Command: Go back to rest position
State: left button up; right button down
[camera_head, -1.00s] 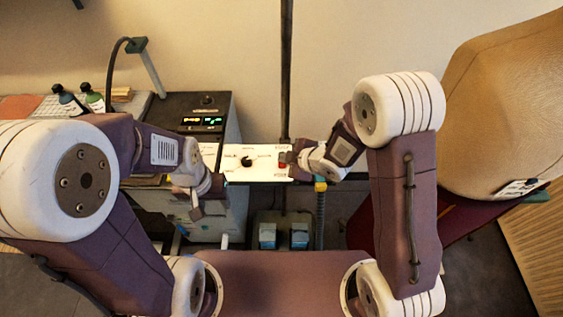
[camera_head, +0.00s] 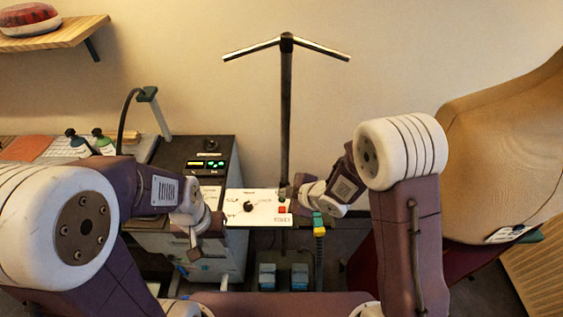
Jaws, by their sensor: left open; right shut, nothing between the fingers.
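My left gripper (camera_head: 200,240) hangs in front of the drawer cabinet, to the left of the white control panel; its jaws are open and I see nothing between them. My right gripper (camera_head: 290,197) is beside the right end of the white control panel (camera_head: 240,213), close to its red button (camera_head: 282,210). It is shut and empty; I cannot tell whether it touches the panel. My arm links hide parts of the table on the left.
A black box with a lit display (camera_head: 196,162) stands on the cabinet (camera_head: 213,258). A dark stand (camera_head: 286,110) rises behind the panel. Blue pedals (camera_head: 267,277) are on the floor. A large tan form (camera_head: 500,150) is at the right. A shelf (camera_head: 55,36) is upper left.

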jog(key=w+d+r+m+t+h+b, duration=0.2)
jog(key=d+r+m+h, duration=0.3)
jog(key=d, duration=0.6)
jog(key=s+d+f+m+g, duration=0.2)
jog(key=s+m, duration=0.4)
jog(key=s, duration=0.3)
jog(key=s+d+f+m+g+h, duration=0.1)
jog(key=s+d+m+g, duration=0.3)
jog(key=s, duration=0.5)
jog(key=f+m+g, duration=0.1)
jog(key=m, duration=0.1)
jog(key=shift+s+f+m+g, duration=0.2)
jog(key=shift+s+m+g, duration=0.1)
jog(key=shift+s+m, duration=0.1)
jog(key=shift+s, duration=0.1)
